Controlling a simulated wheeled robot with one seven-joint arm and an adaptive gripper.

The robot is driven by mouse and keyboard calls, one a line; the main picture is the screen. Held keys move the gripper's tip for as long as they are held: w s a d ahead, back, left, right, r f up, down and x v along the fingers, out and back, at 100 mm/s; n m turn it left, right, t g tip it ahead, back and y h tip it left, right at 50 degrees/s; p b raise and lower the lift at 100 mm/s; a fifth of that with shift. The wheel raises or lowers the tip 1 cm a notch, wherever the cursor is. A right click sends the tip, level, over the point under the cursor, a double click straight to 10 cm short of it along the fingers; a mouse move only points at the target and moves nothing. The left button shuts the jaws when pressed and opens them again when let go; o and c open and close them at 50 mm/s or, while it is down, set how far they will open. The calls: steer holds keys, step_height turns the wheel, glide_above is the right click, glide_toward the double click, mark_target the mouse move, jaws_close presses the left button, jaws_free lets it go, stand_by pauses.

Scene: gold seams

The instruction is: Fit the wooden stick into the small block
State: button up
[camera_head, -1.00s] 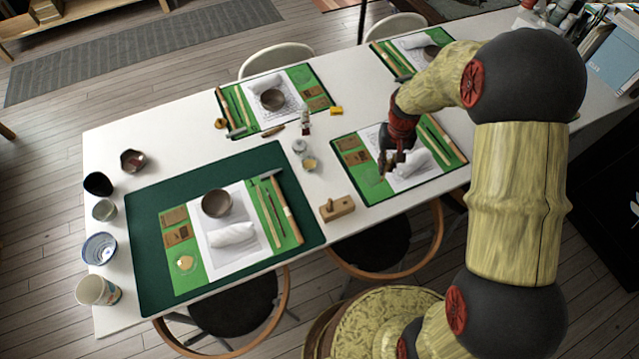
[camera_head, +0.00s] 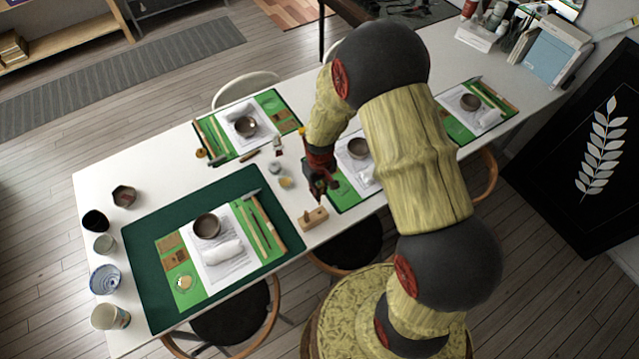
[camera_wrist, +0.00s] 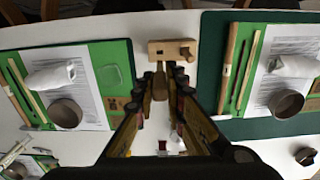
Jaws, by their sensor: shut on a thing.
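The small block (camera_head: 313,218) is light wood and lies on the white table, right of the large dark green mat. It also shows in the wrist view (camera_wrist: 172,49), just beyond my fingertips. My gripper (camera_head: 318,192) is low over the table behind the block. In the wrist view my gripper (camera_wrist: 166,82) is shut on the wooden stick (camera_wrist: 160,84), whose narrow end points toward the block. The stick and block look close together; whether they touch I cannot tell. The fingers hide part of the stick.
The large dark green mat (camera_head: 145,245) holds a bowl, cloth and tools. Small jars (camera_head: 285,182) stand behind my gripper. Another place setting lies to its right, partly hidden by my arm. Cups (camera_head: 103,243) line the left table edge.

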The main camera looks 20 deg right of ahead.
steer(key=shift+f+b, duration=1.45)
steer(key=shift+f, duration=0.8)
steer(key=shift+s+f+b, duration=0.1)
steer(key=shift+f+b, duration=2.05)
steer(key=shift+f, duration=0.8)
stand_by(1.7)
steer(key=o, duration=0.9)
steer(key=shift+c, duration=0.2)
